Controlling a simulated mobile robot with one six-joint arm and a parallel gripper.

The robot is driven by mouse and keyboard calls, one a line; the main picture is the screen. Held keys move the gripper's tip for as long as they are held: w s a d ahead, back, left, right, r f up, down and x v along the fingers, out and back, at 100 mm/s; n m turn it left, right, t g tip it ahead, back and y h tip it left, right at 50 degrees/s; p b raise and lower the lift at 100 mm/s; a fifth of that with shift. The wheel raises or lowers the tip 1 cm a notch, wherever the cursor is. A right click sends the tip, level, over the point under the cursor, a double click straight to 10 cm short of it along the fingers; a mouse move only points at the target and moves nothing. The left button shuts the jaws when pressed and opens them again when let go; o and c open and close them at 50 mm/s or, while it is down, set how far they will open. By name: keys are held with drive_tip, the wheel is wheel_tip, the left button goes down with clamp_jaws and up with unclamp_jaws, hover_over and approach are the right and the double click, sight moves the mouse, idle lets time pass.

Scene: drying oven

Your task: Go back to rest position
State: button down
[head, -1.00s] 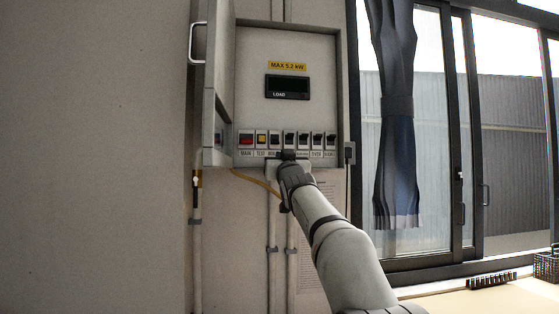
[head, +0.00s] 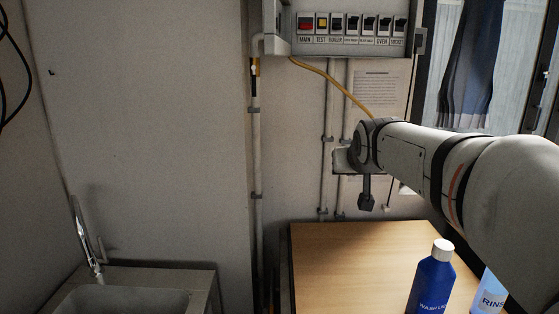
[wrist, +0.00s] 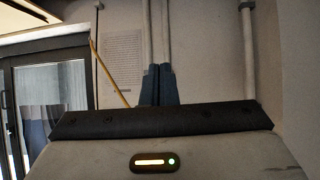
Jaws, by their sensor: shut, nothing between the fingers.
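My gripper (head: 366,203) hangs in front of the wall in the head view, below the switch panel (head: 350,48) and above the wooden table. Its dark fingers point down and are shut with nothing between them. The two fingers also show side by side and closed in the wrist view (wrist: 158,86). My arm reaches in from the right. The panel's row of switches shows at the top, with its upper part out of view.
A wooden table (head: 335,262) stands below, with a blue wash bottle (head: 433,283) and a rinse bottle (head: 489,297) near the arm. A sink (head: 125,300) with a tap is at lower left. A yellow cable (head: 335,82) and pipes run along the wall. A window is at right.

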drive_tip(key=s+f+g+p, duration=0.1)
drive_tip(key=s+f+g, duration=0.3)
drive_tip(key=s+f, duration=0.5)
drive_tip(key=s+a+f+g+p, duration=0.1)
drive_tip(key=s+f+g, duration=0.3)
drive_tip(key=s+f, duration=0.6)
drive_tip(key=s, duration=0.9)
drive_tip(key=shift+a+f+n+y, duration=0.2)
drive_tip(key=shift+f+n+y, duration=0.1)
drive_tip(key=shift+y, duration=0.1)
